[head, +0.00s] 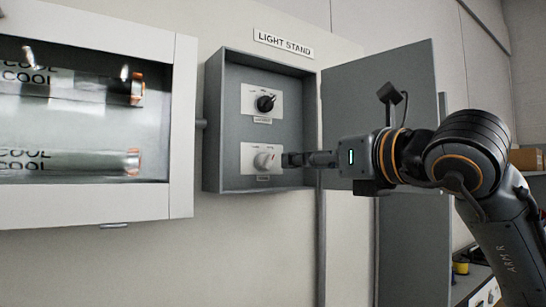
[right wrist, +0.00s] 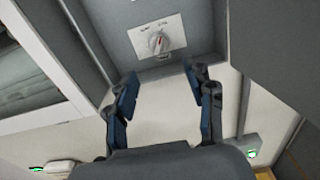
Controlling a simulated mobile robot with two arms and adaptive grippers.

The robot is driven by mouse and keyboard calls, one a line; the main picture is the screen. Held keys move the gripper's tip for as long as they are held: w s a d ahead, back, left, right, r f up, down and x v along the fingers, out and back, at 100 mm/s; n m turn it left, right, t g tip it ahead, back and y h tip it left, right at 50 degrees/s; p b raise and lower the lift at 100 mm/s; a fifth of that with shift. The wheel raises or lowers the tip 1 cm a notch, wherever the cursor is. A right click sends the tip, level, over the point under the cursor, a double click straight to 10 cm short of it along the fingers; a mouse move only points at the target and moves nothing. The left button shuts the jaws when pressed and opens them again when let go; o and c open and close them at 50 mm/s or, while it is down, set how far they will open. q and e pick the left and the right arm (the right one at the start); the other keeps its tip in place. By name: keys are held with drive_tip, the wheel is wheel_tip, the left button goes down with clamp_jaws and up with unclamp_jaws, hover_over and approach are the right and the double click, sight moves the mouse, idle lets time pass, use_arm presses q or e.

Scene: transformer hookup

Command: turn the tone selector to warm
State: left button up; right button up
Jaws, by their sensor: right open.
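The grey box marked LIGHT STAND (head: 212,135) hangs open on the wall with two knobs inside. The upper knob (head: 265,103) is black; the lower knob (head: 262,161) is pale with a red mark. Their small labels are too small to read, so I cannot tell which is named the tone selector. My right gripper (head: 290,160) is at the lower knob, just right of it in the head view. In the right wrist view, my right gripper (right wrist: 162,78) has its fingers apart and empty, with the pale knob (right wrist: 158,43) beyond the fingertips, its red mark pointing roughly up. My left gripper is out of view.
The box's grey door (head: 375,88) stands open to the right, behind my right arm. A white-framed case (head: 182,120) with glass tubes marked COOL is on the wall at left. Shelves with items stand at far right.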

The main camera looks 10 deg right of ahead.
sight(271, 163)
drive_tip(key=p+x, duration=0.4)
drive_tip(key=x, duration=0.5)
drive_tip(key=shift+w+a+r+p, duration=0.1)
drive_tip(key=shift+w+a+p, duration=0.05)
drive_tip(key=shift+w+p, duration=0.2)
drive_tip(key=shift+w+a, duration=0.2)
drive_tip(key=shift+w, duration=0.25)
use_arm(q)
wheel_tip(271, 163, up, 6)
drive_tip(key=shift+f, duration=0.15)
